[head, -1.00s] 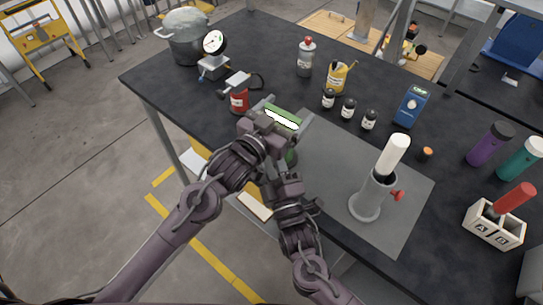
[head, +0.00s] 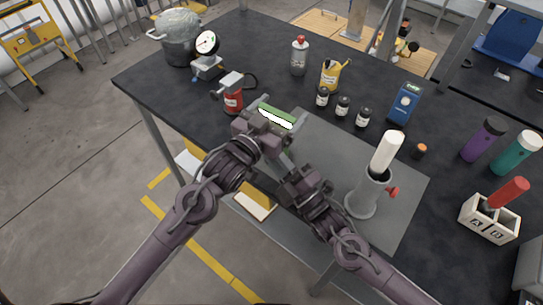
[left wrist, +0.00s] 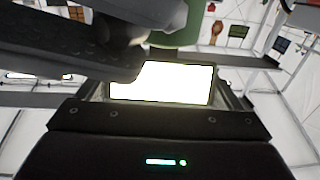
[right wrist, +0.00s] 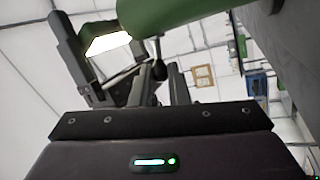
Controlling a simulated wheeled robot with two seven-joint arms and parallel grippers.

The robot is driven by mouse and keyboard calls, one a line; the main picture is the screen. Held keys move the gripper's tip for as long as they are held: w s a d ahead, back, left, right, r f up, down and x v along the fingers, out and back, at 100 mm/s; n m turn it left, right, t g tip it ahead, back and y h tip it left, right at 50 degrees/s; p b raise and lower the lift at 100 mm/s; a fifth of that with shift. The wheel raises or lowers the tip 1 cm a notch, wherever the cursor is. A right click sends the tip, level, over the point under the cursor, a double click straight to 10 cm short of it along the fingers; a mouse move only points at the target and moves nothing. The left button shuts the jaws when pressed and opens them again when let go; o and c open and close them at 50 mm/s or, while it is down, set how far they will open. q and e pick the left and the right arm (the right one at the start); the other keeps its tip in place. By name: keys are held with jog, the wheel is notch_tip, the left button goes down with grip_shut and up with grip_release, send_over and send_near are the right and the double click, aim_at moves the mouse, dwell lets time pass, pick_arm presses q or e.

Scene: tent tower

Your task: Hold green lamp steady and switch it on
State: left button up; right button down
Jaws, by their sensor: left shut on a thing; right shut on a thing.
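The green lamp (head: 277,115) is held near the table's front edge, with its long white panel shining. The panel glows in the left wrist view (left wrist: 160,82) and its edge shows in the right wrist view (right wrist: 107,42). My left gripper (head: 263,128) is shut on the lamp just below the panel. My right gripper (head: 290,172) is below and to the right of it, shut on the lamp's lower part; the grip itself is mostly hidden. In the right wrist view a green rounded body (right wrist: 175,15) and a small dark knob (right wrist: 160,70) show by the fingers.
A grey holder (head: 362,196) with a white cylinder stands to the right on the grey mat (head: 325,155). A red can (head: 233,100) is close on the left.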

jog(key=c, duration=1.4)
grip_release()
jog(key=shift+a, duration=0.1)
jog(key=s+d+m+t+h, duration=0.3)
jog(key=s+h, duration=0.4)
jog(key=s, duration=0.5)
jog(key=shift+f+m+t, duration=0.15)
jog(key=shift+m+t, duration=0.45)
jog(key=shift+t, duration=0.1)
